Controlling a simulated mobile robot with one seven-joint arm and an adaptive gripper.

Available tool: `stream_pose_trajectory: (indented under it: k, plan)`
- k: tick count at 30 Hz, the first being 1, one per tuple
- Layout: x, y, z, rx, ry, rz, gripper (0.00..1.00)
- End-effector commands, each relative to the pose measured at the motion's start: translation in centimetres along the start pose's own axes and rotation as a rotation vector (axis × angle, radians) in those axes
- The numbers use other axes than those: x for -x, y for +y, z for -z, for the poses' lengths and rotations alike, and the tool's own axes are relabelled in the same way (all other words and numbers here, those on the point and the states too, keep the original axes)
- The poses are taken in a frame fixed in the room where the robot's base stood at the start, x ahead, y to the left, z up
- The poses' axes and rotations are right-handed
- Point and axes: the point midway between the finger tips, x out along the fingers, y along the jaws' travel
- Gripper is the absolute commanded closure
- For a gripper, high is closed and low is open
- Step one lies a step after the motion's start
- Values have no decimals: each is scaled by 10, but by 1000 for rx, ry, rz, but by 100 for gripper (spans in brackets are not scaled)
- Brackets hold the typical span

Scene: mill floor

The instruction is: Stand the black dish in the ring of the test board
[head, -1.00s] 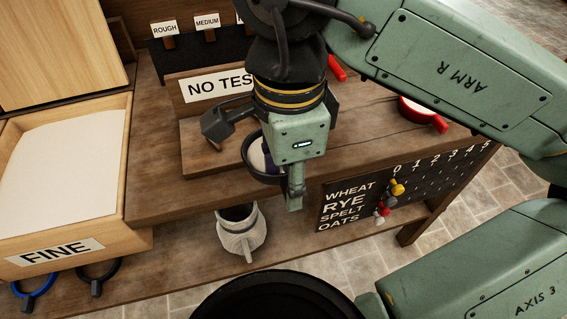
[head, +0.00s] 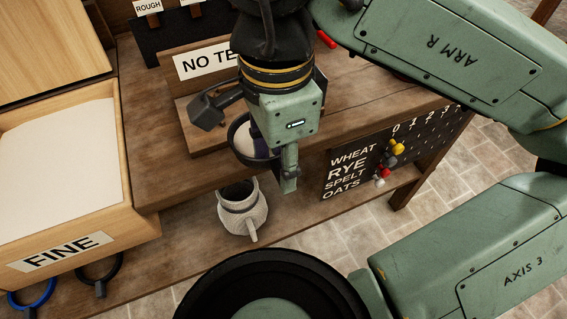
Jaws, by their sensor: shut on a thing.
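The black dish (head: 239,134) is a small round dark pan with pale flour in it. My gripper (head: 262,150) is shut on it, at the dish's right side. It holds the dish near the bench's front edge, in front of the test board. The dish looks roughly level. The test board (head: 188,112) is a wooden base with an upright back and a white sign reading "NO TE…", the rest covered by my gripper. The ring is not visible; my gripper and the dish cover much of the board. Whether the dish touches the board I cannot tell.
A grey jug (head: 243,214) stands on the lower shelf. A pegged grain board (head: 350,172) hangs at the bench front.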

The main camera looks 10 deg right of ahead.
Motion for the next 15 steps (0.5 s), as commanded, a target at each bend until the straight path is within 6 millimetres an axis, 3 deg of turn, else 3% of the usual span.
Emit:
stream_pose_trajectory:
  k: [15]
  plan:
    - [-5,-52,-1,1,0,0,97]
